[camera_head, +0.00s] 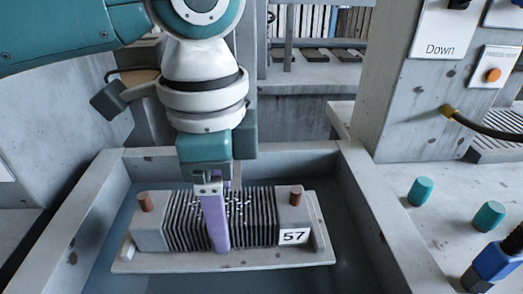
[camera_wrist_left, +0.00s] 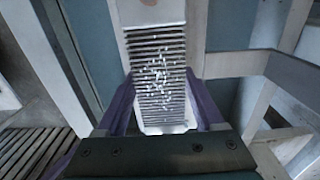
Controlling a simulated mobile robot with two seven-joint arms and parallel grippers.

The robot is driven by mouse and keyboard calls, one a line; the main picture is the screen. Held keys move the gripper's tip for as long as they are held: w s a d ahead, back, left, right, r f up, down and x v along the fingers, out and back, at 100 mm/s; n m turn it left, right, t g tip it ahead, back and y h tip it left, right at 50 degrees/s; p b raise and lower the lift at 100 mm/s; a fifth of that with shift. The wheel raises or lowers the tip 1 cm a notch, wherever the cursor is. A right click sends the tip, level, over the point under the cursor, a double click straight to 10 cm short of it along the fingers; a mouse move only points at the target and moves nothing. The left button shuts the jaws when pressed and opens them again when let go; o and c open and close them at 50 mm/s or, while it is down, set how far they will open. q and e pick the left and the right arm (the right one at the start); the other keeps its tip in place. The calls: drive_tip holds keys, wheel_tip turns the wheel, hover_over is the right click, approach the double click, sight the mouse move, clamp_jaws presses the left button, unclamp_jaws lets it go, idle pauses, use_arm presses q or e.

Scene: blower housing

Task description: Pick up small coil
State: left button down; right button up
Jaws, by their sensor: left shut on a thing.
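The small coil (camera_head: 262,210) is a grey finned block with light end blocks, two copper-brown stubs on top and a label reading 57. It sits on a pale flat plate (camera_head: 190,262) inside a grey trough. My left gripper (camera_head: 217,245) reaches down from above with purple fingers, shut across the finned middle of the coil. In the left wrist view, the coil (camera_wrist_left: 160,85) lies between the two purple fingers (camera_wrist_left: 163,105), with white specks over its fins. The far finger is mostly hidden in the head view. My right gripper is not in view.
To the right are two teal knobs (camera_head: 420,191), a blue connector (camera_head: 495,262) and a panel marked Down (camera_head: 440,40) with a dark cable. A slatted rack (camera_head: 320,52) stands behind.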

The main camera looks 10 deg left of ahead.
use_arm(q)
drive_tip(key=shift+r, duration=0.15)
drive_tip(key=shift+r, duration=0.35)
wheel_tip(320, 180, up, 19)
drive_tip(key=p, duration=0.3)
idle(0.6)
